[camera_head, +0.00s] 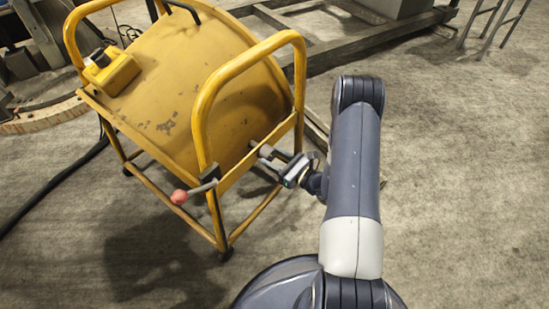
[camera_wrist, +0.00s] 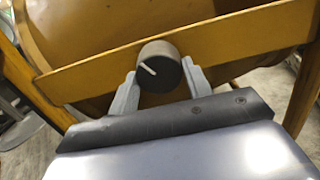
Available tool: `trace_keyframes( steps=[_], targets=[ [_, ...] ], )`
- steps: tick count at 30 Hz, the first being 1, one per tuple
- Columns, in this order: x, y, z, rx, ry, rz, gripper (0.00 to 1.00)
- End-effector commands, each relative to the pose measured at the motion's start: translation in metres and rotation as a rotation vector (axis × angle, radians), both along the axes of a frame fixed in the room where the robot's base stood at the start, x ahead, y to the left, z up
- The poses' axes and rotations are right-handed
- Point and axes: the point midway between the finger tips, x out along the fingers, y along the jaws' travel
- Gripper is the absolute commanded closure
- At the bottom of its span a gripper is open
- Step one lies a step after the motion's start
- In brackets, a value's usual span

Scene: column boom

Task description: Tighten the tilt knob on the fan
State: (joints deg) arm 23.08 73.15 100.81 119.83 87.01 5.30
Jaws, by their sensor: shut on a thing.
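The fan is a large yellow drum (camera_head: 185,95) in a yellow tubular frame (camera_head: 250,62). Its tilt knob (camera_wrist: 160,68) is a dark round knob with a white pointer line, on a yellow bar (camera_wrist: 95,78) in front of the drum. The pointer line slants toward the upper left. My gripper (camera_wrist: 160,85) is shut on the knob, one grey finger at each side of it. In the head view my gripper (camera_head: 275,163) reaches the frame's near right side, and the knob is mostly hidden there.
A lever with a red ball end (camera_head: 179,197) sticks out left of my gripper. A yellow box (camera_head: 112,72) sits on the drum's left. A black cable (camera_head: 55,187) lies on the floor at left. The concrete floor (camera_head: 460,190) at right is clear.

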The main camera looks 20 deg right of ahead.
Motion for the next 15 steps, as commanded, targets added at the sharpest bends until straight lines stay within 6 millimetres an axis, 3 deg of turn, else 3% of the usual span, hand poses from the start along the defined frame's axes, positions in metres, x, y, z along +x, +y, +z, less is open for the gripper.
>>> trace_keyframes(
  steps=[15],
  targets=[
    [-0.0009, 0.0008, 0.0, 0.188, 0.144, 0.001, 0.76]
  ],
)
